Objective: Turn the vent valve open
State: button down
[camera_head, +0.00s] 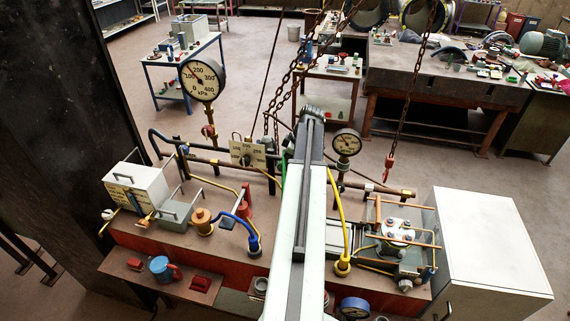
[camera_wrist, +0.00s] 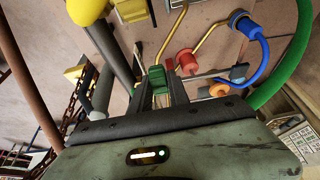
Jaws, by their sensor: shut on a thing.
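My gripper (camera_wrist: 160,82) shows at the lower middle of the wrist view, with its dark fingers close together. It is shut on a small green piece (camera_wrist: 157,77) that shows between the fingers. I cannot tell for sure whether this piece is the vent valve's handle, and no label is readable there. A red fitting (camera_wrist: 187,61) with a thin brass pipe sits just right of the fingers. In the head view my pale arm reaches up the middle over the bench, and the fingers and what they hold are hidden.
A blue hose (camera_wrist: 262,62) and a thick green hose (camera_wrist: 293,62) curve at the right of the wrist view. In the head view, gauges (camera_head: 202,80) and hanging chains (camera_head: 297,75) stand around the arm. A white cabinet (camera_head: 490,240) is at the right.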

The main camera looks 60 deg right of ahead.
jog(key=shift+w+a+r+g+h+p, duration=0.1)
jog(key=shift+w+g+h+p, duration=0.05)
jog(key=shift+g+p, duration=0.3)
jog(key=shift+w+r+g+h+p, duration=0.15)
jog(key=shift+g+p, duration=0.15)
jog(key=shift+g, duration=0.25)
jog(key=shift+w+f+g+h, duration=0.2)
jog(key=shift+g+h, duration=0.2)
jog(key=shift+g, duration=0.8)
jog(key=g, duration=0.1)
jog(key=g+b, duration=0.1)
jog(key=g+h, duration=0.1)
jog(key=shift+w+a+f+g+b, duration=0.15)
jog(key=shift+w+f+g+b, duration=0.15)
jog(key=shift+g+b, duration=0.1)
jog(key=shift+w+r+g+h+b, duration=0.1)
jog(key=shift+g+h+b, duration=0.2)
jog(key=shift+g+b, duration=0.45)
jog(key=c, duration=1.5)
grip_release()
jog(key=shift+g, duration=0.25)
